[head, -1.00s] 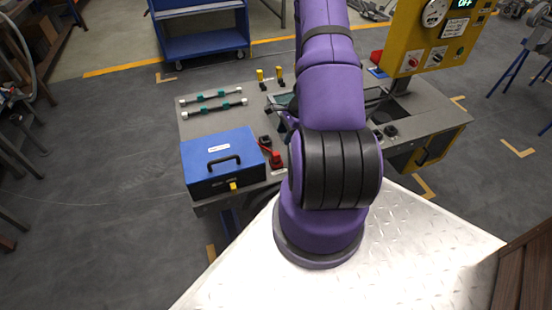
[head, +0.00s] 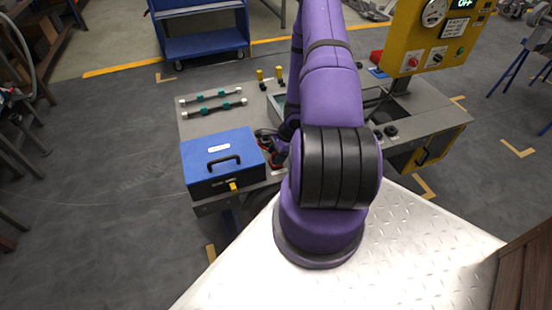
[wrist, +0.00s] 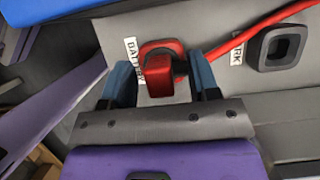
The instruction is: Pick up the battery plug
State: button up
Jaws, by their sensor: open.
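The red battery plug (wrist: 160,72) sits in a socket beside the "BATTERY" label (wrist: 131,51) in the wrist view. A red cable (wrist: 255,33) runs from it to the upper right. My gripper (wrist: 161,80) is open, with one blue-grey finger on each side of the plug. I cannot tell whether either finger touches it. In the head view, my arm mostly hides the plug, beside the blue box (head: 220,152).
An empty black socket (wrist: 277,47) with a label, partly cut off, stands right of the plug. The blue box with a black handle is close on the left. A yellow control panel (head: 430,38) stands at the right.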

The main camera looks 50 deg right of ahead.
jog(key=shift+c, duration=0.4)
jog(key=c, duration=0.9)
jog(key=shift+c, duration=0.2)
jog(key=shift+r, duration=0.1)
